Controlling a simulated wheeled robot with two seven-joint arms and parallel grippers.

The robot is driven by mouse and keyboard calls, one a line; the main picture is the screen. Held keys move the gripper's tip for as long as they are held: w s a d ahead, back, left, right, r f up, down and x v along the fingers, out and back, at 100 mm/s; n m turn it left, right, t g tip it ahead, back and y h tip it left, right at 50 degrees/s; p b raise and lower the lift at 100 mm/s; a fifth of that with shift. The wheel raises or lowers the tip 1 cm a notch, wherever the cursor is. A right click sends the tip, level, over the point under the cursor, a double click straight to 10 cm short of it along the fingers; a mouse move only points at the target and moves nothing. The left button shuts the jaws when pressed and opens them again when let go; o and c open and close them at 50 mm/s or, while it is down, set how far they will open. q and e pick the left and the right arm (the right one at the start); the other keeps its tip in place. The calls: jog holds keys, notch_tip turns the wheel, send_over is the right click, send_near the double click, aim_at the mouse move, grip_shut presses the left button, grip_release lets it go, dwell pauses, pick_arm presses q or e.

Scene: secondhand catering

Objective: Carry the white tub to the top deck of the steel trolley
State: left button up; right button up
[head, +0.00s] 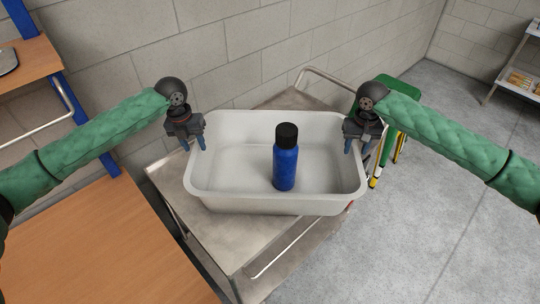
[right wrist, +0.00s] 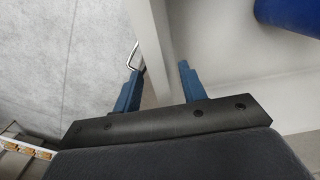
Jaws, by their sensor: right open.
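The white tub (head: 250,205) is over the top deck of the steel trolley (head: 235,240), level and set at an angle to it. Its underside is hidden, so I cannot tell whether it touches the deck. A blue bottle with a black cap (head: 285,168) stands upright inside it. My left gripper (head: 194,144) is at the tub's left end, fingers apart and pointing down by the rim. My right gripper (head: 357,146) is open at the right end. In the right wrist view its fingers (right wrist: 157,88) are on either side of the tub's wall (right wrist: 150,45), with gaps.
A wooden table (head: 95,250) is at the lower left, beside the trolley. A block wall (head: 220,55) runs behind. A green stool-like object (head: 400,90) stands behind my right gripper. Shelving (head: 515,70) is at the far right. The grey floor (head: 430,240) at right is clear.

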pick_arm(q)
jog(key=r, duration=0.2)
jog(key=shift+a+r, duration=0.2)
jog(key=shift+r, duration=0.45)
pick_arm(e)
jog(key=shift+r, duration=0.1)
pick_arm(q)
jog(key=shift+r, duration=0.1)
pick_arm(e)
jog(key=shift+r, duration=0.2)
notch_tip(320, 180, up, 11)
jog(key=shift+r, duration=0.2)
